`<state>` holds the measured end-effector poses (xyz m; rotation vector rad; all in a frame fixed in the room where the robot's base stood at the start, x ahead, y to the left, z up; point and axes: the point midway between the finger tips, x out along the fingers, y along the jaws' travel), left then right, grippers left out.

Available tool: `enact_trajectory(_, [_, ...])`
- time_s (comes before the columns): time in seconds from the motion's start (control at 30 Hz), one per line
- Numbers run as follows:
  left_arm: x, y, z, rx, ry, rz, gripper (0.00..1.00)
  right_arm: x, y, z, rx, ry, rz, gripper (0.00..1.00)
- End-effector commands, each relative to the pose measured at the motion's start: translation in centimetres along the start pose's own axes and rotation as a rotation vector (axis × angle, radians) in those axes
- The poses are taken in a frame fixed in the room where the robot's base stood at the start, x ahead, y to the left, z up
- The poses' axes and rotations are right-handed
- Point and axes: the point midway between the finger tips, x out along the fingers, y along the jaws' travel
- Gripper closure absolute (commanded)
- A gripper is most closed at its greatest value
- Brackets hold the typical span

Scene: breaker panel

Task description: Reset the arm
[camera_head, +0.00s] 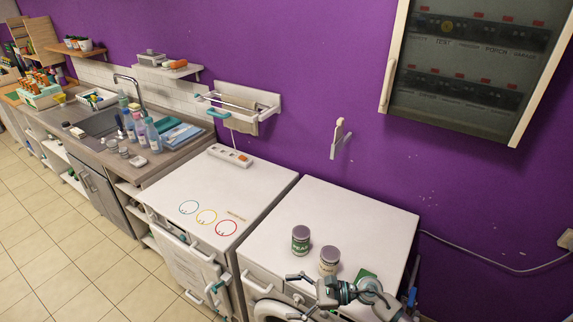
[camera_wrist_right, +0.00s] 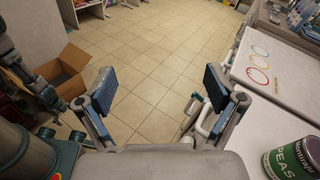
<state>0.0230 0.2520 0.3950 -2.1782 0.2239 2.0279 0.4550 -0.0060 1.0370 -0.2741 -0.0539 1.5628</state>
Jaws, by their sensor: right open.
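My right gripper (camera_head: 299,297) is at the bottom of the head view, in front of the white appliance top. In the right wrist view its two blue-padded fingers (camera_wrist_right: 160,90) are spread wide, with only tiled floor between them. It holds nothing. The breaker panel (camera_head: 467,65) is on the purple wall at the upper right of the head view, well away from the gripper. It has a pale frame, a handle on its left side and two rows of dark breakers behind what looks like glass. My left gripper is not in view.
A green-labelled can (camera_head: 300,240) and a pale-labelled can (camera_head: 329,262) stand on the right white appliance (camera_head: 340,208), close to my right arm. A power strip (camera_head: 230,155) lies on the left one. A cardboard box (camera_wrist_right: 62,75) stands on the floor. The tiled floor is mostly clear.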

Motion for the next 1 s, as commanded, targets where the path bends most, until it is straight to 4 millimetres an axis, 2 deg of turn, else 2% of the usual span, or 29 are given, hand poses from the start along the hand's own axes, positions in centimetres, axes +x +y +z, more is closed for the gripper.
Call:
enact_trajectory(0.03, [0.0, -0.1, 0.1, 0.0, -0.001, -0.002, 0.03, 1.0, -0.4, 1.9, 0.156, -0.14, -0.114, 0.07])
enact_trajectory(0.07, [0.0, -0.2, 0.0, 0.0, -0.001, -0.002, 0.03, 1.0, -1.0, 3.0, 0.258, -0.224, -0.186, 0.07])
enact_trajectory(0.13, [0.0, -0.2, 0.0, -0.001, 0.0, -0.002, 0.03, 0.0, -2.7, 4.6, 0.512, -0.417, -0.346, 0.07])
enact_trajectory(0.2, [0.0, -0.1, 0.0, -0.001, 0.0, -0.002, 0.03, -2.2, -4.3, 4.8, 0.785, -0.608, -0.499, 0.07])
enact_trajectory(0.27, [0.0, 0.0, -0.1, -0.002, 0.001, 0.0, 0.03, -4.5, -5.2, 3.7, 1.027, -0.769, -0.624, 0.07])
enact_trajectory(0.37, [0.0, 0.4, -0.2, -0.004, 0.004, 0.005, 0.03, -8.8, -5.0, -0.5, 1.439, -1.033, -0.833, 0.07])
enact_trajectory(0.43, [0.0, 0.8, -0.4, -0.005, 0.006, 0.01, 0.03, -11.6, -3.2, -4.6, 1.723, -1.216, -0.985, 0.07])
enact_trajectory(0.5, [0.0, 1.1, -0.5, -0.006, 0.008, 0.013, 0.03, -13.9, 0.1, -8.9, 1.99, -1.392, -1.145, 0.07])
enact_trajectory(0.6, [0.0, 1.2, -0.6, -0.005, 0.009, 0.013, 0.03, -15.8, 5.7, -13.6, 2.281, -1.598, -1.356, 0.07])
enact_trajectory(0.63, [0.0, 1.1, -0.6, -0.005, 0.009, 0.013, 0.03, -16.2, 7.3, -14.6, -2.266, 1.592, 1.367, 0.07])
enact_trajectory(0.7, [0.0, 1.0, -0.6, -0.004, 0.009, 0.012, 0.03, -16.7, 10.8, -16.4, -2.105, 1.489, 1.313, 0.07])
enact_trajectory(0.8, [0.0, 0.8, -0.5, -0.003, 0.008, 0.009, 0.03, -17.1, 15.3, -17.9, -1.917, 1.372, 1.256, 0.07])
enact_trajectory(1.0, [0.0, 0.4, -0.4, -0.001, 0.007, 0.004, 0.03, -17.4, 23.1, -19.1, -1.613, 1.19, 1.186, 0.07])
